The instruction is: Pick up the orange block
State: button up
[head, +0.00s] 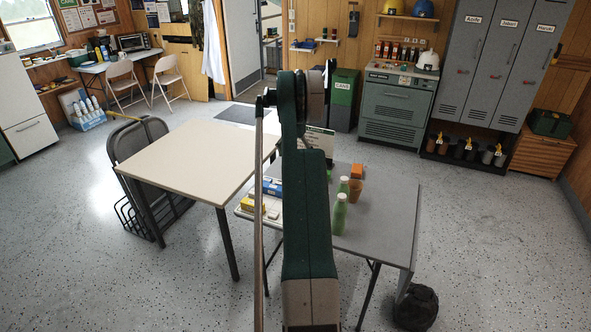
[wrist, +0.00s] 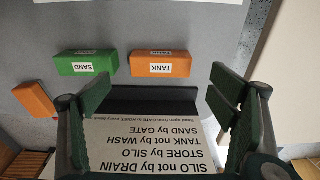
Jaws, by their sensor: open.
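In the wrist view an orange block (wrist: 160,64) marked TANK lies on the grey table beside a green block (wrist: 88,61) marked SAND, with a small gap between them. A second orange piece (wrist: 35,101), partly cut off by my finger, lies at the left. My gripper (wrist: 160,98) is open, its fingers wide apart at left and right, with nothing between the pads. The TANK block is beyond the fingertips, apart from them. In the head view an orange block (head: 357,171) shows right of my arm; I cannot tell which one. My arm hides the gripper there.
A printed sign (wrist: 150,148) stands below the blocks in the wrist view. Left are boxes (head: 272,187) and a bare cream table (head: 190,155).

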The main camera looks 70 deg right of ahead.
jog(key=shift+d+f, duration=0.15)
jog(key=shift+f, duration=1.1)
jog(key=shift+w+d+f+b, duration=0.1)
jog(key=shift+f+b, duration=0.15)
jog(key=shift+f, duration=0.6)
jog(key=shift+s+d+f+b, duration=0.1)
jog(key=shift+f+b, duration=0.1)
jog(key=shift+f, duration=0.7)
jog(key=shift+w+d+f+b, duration=0.1)
jog(key=shift+f+b, duration=0.15)
jog(key=shift+f, duration=0.6)
jog(key=c, duration=1)
